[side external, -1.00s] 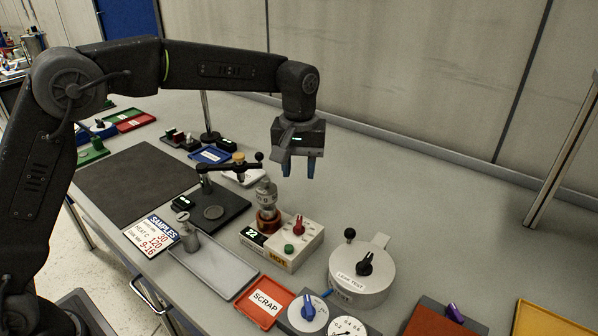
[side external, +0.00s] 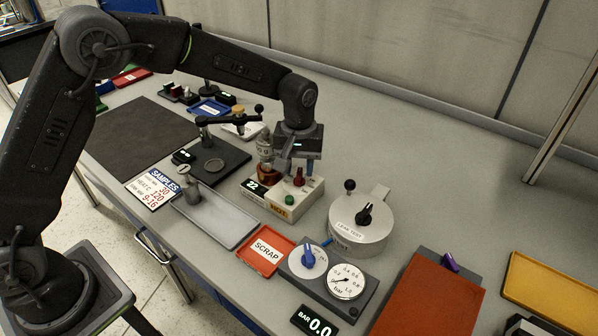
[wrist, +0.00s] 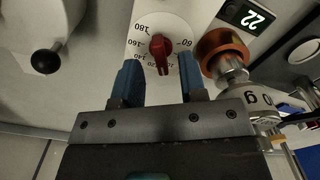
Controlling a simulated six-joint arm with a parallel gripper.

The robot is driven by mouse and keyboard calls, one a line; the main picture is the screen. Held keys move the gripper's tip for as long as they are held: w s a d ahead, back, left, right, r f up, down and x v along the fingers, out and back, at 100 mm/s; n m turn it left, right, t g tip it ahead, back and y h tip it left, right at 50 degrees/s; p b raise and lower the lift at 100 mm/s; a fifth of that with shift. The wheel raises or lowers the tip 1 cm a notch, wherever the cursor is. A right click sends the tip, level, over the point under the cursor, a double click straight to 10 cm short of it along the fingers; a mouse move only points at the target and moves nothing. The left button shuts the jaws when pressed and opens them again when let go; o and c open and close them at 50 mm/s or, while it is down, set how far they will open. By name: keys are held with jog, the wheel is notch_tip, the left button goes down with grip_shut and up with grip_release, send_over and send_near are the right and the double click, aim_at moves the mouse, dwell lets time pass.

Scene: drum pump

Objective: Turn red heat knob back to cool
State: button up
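The red heat knob (wrist: 160,48) sits on a white dial marked 60, 140, 160 and 180 in the wrist view. Its pointer end faces my gripper, toward the partly hidden numbers near 120–140. It also shows on the heater box (side external: 282,200) in the side view, with the knob just below my gripper (side external: 297,172). My gripper (wrist: 159,64) is open, its blue fingers apart on both sides of the knob's near end. Gaps show between knob and fingers. The heater display (wrist: 247,17) reads 22.
A metal fitting in a copper-coloured collar (wrist: 222,52) stands close to one finger. A leak test pot (side external: 361,222) with a black ball handle is right of the heater. A grey tray (side external: 222,221) and red scrap tray (side external: 266,252) lie in front.

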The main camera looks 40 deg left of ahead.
jog(key=shift+f, duration=1.25)
jog(key=shift+c, duration=0.4)
grip_shut()
